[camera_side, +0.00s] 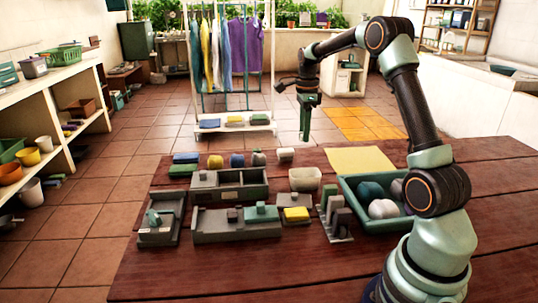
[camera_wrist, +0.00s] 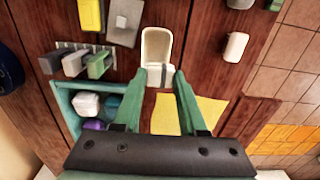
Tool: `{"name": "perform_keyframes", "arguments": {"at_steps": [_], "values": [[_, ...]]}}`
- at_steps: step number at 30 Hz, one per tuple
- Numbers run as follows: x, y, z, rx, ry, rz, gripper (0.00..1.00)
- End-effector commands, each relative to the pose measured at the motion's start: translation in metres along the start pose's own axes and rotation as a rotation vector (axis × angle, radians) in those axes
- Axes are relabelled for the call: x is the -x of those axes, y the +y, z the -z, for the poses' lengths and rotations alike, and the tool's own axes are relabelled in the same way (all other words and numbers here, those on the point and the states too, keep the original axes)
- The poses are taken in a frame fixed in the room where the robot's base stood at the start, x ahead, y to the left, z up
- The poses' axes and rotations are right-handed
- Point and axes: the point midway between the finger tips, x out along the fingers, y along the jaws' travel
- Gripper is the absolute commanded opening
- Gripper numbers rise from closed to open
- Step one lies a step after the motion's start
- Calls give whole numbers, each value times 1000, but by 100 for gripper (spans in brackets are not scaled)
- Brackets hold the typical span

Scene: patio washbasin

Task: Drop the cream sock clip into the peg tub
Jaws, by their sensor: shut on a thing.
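My gripper (camera_side: 305,138) hangs above the far side of the table, pointing down. In the wrist view its two green fingers (camera_wrist: 160,78) are closed around a small pale piece (camera_wrist: 160,76), which I take to be the cream sock clip. The cream tub (camera_side: 305,178), likely the peg tub, stands open on the table, below my gripper. In the wrist view the tub (camera_wrist: 157,32) lies just past the fingertips, and its lower edge is hard to separate from the held piece.
A teal tray (camera_side: 350,205) with several balls stands right of the tub, beside a yellow mat (camera_side: 360,160). A grey upright rack (camera_side: 337,215) and a yellow block (camera_side: 296,214) are in front. A grey compartment box (camera_side: 230,184) is left. A white roll (camera_side: 285,155) lies behind.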

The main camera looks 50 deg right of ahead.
Motion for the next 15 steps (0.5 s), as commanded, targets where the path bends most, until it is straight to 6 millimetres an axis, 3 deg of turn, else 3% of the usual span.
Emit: {"name": "perform_keyframes", "arguments": {"at_steps": [5, 15], "values": [[-5, -3, 22, 0, 0, 0, 0], [-36, -2, 23, 1, 0, -4, 0]]}}
